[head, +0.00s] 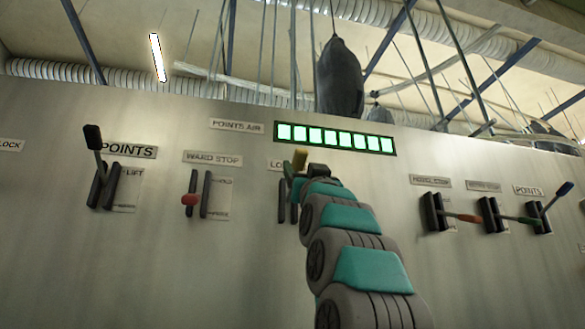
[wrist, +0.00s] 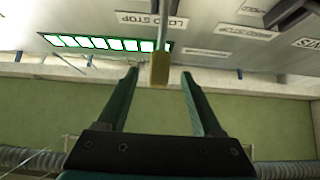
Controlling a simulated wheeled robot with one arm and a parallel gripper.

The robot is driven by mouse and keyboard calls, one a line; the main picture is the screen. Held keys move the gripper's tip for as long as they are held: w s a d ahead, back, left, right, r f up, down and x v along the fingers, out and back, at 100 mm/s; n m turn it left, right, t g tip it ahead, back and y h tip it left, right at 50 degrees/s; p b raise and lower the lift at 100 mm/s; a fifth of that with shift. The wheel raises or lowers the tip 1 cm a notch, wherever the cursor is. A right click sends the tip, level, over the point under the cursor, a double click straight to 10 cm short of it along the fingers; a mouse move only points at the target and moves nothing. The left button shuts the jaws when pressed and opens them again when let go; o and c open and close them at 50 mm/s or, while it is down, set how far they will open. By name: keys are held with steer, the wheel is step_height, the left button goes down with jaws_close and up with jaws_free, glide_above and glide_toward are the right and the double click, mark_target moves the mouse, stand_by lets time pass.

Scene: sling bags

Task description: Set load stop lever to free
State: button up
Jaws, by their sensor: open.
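The load stop lever has a yellow handle (head: 300,159) that stands up at the top of its slot in the head view. Its label is mostly hidden behind my arm there. In the wrist view the yellow handle (wrist: 159,72) on a grey rod lies between the fingertips of my gripper (wrist: 160,76), nearer the middle than either finger, with a gap on both sides. The LOAD STOP label (wrist: 152,20) is above it. My gripper (head: 291,170) is open at the lever in the head view.
To the left are the ward stop lever (head: 190,199) with a red knob and a black-handled points lever (head: 93,138). To the right are several levers, one with a blue handle (head: 565,188). A green lit panel (head: 335,138) is above.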

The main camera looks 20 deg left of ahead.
mark_target(300, 161)
steer(key=shift+w+a+r+p, duration=0.15)
steer(key=shift+w+r+p, duration=0.1)
steer(key=shift+r+p, duration=0.3)
steer(key=shift+w+a+r+p, duration=0.1)
steer(key=shift+w+r+p, duration=0.1)
steer(key=shift+r+p, duration=0.35)
steer(key=p+x, duration=0.4)
steer(key=p, duration=0.1)
steer(key=shift+w+a+r+p, duration=0.2)
steer(key=shift+w+p, duration=0.1)
steer(key=shift+p, duration=0.1)
steer(key=shift+w+a+r+p, duration=0.15)
steer(key=shift+w+a+p, duration=0.05)
steer(key=shift+w+p, duration=0.2)
steer(key=shift+c, duration=0.4)
jaws_close()
steer(key=shift+s, duration=0.1)
